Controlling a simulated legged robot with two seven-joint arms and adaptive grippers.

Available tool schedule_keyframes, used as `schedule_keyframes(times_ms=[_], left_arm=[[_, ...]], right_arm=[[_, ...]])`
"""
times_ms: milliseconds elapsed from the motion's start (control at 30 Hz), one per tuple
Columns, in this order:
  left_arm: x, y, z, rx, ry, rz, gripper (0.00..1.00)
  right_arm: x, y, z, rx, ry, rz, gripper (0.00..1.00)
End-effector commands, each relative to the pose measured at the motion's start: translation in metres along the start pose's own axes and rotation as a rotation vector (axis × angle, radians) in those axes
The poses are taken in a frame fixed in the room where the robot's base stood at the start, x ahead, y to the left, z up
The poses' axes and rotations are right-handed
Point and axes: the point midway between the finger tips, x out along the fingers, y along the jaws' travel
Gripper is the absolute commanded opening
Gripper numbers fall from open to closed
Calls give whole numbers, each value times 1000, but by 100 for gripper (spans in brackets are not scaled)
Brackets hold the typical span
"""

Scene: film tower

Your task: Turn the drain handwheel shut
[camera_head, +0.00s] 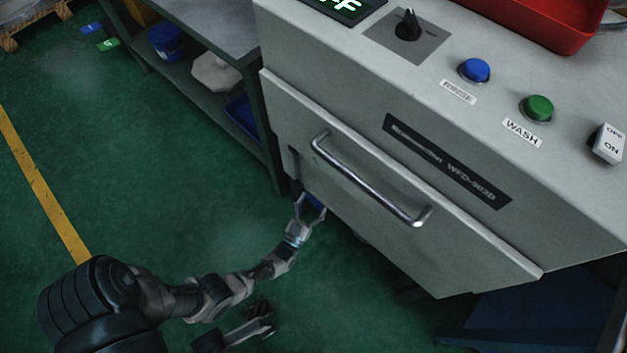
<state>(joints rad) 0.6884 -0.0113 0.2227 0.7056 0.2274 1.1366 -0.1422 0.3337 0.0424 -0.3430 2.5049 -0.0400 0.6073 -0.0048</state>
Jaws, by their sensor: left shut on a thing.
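The drain handwheel (316,201) is a small blue piece low at the left end of the grey machine, under its front panel. Most of it is hidden by the gripper and the machine body. My left arm reaches in from the lower left, and my left gripper (309,210) is shut on the handwheel, its fingers on either side of the blue part. How far the wheel is turned cannot be seen. Another part of my own arms shows at the bottom, probably the right one; its fingers cannot be made out clearly.
The machine's front panel (400,255) with a metal bar handle (370,180) overhangs the gripper. A grey shelf bench (225,30) stands close behind, left of the machine. A red tray (545,30) sits on top. Green floor (130,180) is open at left.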

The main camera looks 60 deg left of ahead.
Motion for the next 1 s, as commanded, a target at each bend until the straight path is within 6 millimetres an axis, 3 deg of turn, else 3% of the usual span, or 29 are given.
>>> schedule_keyframes(times_ms=[300, 800, 833, 867, 1000], left_arm=[[-6, -7, 5, 99, 6, 25, 39], [-6, -9, 6, 113, 6, 26, 39], [-6, -9, 6, 113, 6, 26, 81], [-6, -9, 6, 113, 6, 26, 89], [-6, -8, 5, 110, 8, 28, 90]], right_arm=[[-2, 0, 1, 0, -5, 1, 0], [-2, 0, 2, 0, -5, 0, 0], [-2, 0, 2, 0, -5, 0, 0], [-2, 0, 2, 0, -5, 0, 0], [-2, 0, 1, 0, -5, 0, 0]])
